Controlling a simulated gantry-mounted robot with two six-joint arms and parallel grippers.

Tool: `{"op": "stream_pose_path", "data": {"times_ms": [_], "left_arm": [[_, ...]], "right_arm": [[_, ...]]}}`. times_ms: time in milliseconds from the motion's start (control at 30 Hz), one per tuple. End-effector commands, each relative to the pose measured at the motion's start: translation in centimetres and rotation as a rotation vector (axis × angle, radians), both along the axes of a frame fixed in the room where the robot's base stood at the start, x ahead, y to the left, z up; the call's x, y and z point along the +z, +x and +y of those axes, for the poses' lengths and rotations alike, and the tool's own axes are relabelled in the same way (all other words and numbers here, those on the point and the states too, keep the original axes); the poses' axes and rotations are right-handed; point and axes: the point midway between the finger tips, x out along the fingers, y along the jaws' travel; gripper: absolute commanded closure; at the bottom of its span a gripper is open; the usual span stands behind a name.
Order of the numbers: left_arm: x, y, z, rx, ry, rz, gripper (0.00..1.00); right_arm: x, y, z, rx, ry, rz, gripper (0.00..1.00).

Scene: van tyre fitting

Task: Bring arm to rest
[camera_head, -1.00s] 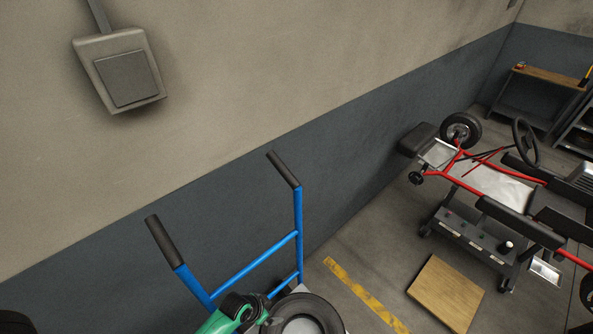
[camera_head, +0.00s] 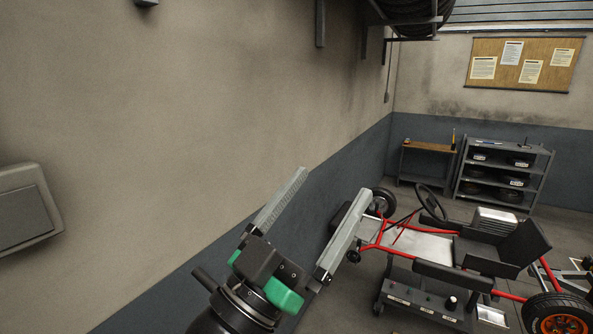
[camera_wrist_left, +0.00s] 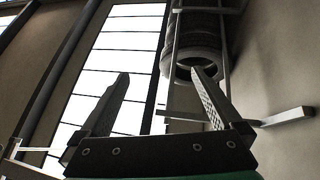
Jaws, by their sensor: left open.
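My left gripper (camera_head: 312,222) is raised in front of the wall in the head view, with its two long grey fingers spread apart and nothing between them. In the left wrist view its fingers (camera_wrist_left: 163,88) also stand apart and empty, pointing up towards the windows and a tyre rack. My right gripper shows in neither view.
A red-framed go-kart (camera_head: 430,245) stands on a stand to the right of my left gripper. Tyres on a wall rack (camera_head: 415,18) hang overhead, and they also show in the wrist view (camera_wrist_left: 196,45). A shelf unit (camera_head: 503,172) and a small bench (camera_head: 428,147) stand at the back.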

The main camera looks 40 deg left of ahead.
Motion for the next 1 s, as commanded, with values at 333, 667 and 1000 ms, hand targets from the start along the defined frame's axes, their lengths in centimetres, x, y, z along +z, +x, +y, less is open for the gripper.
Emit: {"op": "stream_pose_path", "data": {"times_ms": [333,667,1000], "left_arm": [[8.0,-7.4,-2.6,-0.080,-0.035,-0.257,0.00],[11.0,-7.2,-2.5,-0.078,-0.034,-0.253,0.00],[26.5,-7.2,-2.5,-0.077,-0.033,-0.252,0.00]], "right_arm": [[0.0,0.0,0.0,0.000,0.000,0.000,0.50],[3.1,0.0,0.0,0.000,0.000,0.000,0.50],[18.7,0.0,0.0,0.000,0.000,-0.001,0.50]]}}
